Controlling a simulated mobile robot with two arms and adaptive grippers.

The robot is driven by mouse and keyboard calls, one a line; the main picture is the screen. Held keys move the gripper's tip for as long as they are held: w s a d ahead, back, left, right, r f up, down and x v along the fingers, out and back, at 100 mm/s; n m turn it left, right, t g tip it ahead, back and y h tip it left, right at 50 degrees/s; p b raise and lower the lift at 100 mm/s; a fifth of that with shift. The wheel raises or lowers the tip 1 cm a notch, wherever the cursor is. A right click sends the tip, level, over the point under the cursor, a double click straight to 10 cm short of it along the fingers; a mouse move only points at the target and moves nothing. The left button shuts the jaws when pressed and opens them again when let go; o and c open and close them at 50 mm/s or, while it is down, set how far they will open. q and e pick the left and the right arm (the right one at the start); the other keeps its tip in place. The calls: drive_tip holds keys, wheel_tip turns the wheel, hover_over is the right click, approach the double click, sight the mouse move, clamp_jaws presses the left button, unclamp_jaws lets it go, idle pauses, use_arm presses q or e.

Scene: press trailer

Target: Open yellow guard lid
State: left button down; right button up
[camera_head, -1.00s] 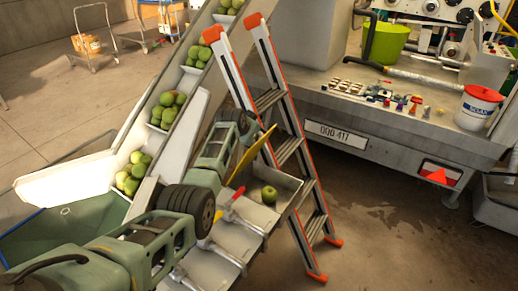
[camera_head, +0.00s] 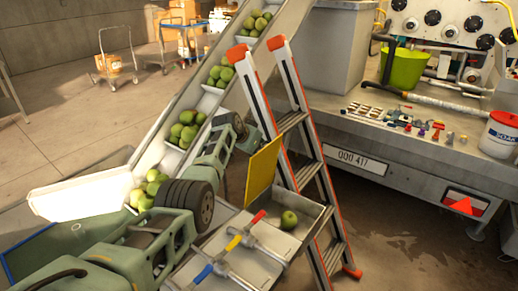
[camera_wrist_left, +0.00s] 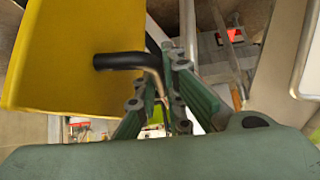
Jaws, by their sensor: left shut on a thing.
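The yellow guard lid (camera_head: 263,172) stands roughly upright beside the ladder in the head view, its broad face showing. In the left wrist view the lid (camera_wrist_left: 75,55) fills the upper left, with a dark bent handle (camera_wrist_left: 120,61) coming off it. My left gripper (camera_wrist_left: 167,85) is shut on this handle, its green fingers on both sides of the bar. In the head view my left gripper (camera_head: 245,133) is behind the lid's left side, and its fingertips are hard to make out. My right gripper is not in view.
An orange-and-grey ladder (camera_head: 310,165) stands close right of the lid. Below are valves with red, yellow and blue handles (camera_head: 233,243) and a tray (camera_head: 312,217) holding a green apple (camera_head: 288,220). An apple conveyor (camera_head: 215,100) rises behind my arm. A trailer (camera_head: 420,165) stands right.

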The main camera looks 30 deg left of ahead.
use_arm(q)
drive_tip(key=shift+s+f, duration=0.1)
drive_tip(key=shift+f, duration=0.05)
drive_tip(key=c, duration=2.1)
unclamp_jaws()
drive_tip(key=shift+r, duration=0.25)
drive_tip(key=v, duration=1.1)
drive_tip(key=shift+s+a+r, duration=0.1)
drive_tip(key=shift+s+r, duration=0.05)
drive_tip(key=shift+s, duration=0.15)
